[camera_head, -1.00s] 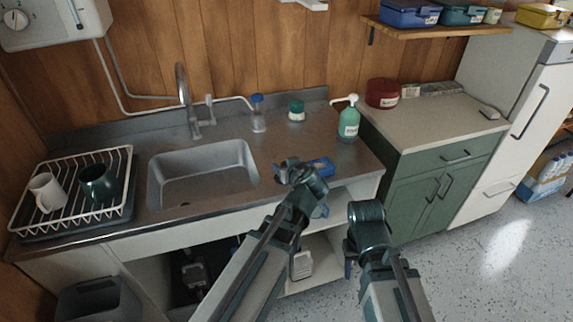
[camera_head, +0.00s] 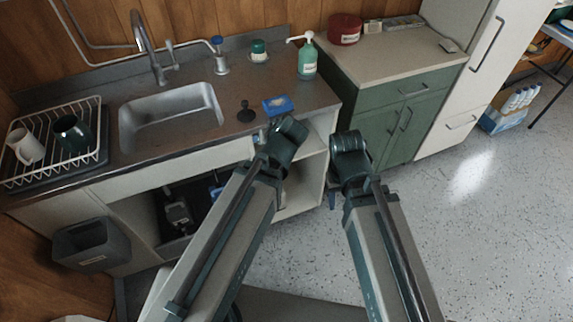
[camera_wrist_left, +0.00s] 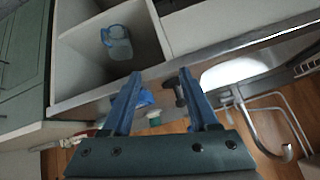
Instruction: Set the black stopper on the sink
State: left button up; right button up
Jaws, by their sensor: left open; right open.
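The black stopper (camera_head: 246,112) stands on the steel counter, right of the sink (camera_head: 126,138) and left of a blue item (camera_head: 278,106). It is outside the basin. In the left wrist view the stopper (camera_wrist_left: 179,93) shows dark and partly hidden beside one finger, with the sink (camera_wrist_left: 238,73) to its right. My left gripper (camera_wrist_left: 160,76) is open and empty, its two fingers apart, near the counter's front edge. In the head view my own wrist mostly hides it. My right gripper (camera_head: 333,196) is open and empty, out over the floor in front of the green cabinet.
A dish rack (camera_head: 62,165) with a white mug and a dark mug stands left of the sink. The tap (camera_head: 150,50), a blue-capped bottle (camera_head: 220,58), a green-lidded jar (camera_head: 259,52) and a soap pump (camera_head: 307,60) stand at the back. Open shelves lie below the counter.

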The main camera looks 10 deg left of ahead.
pick_arm(q)
jog(key=s+d+f+m+g+h, duration=0.3)
jog(key=s+d+f+m+g, duration=0.2)
jog(key=s+d, duration=0.7)
jog(key=s+m+g, duration=0.1)
jog(key=m, duration=0.1)
jog(key=shift+s+f+m+g+h, duration=0.2)
jog(key=shift+s+m+g+h, duration=0.1)
jog(key=shift+m+h, duration=0.1)
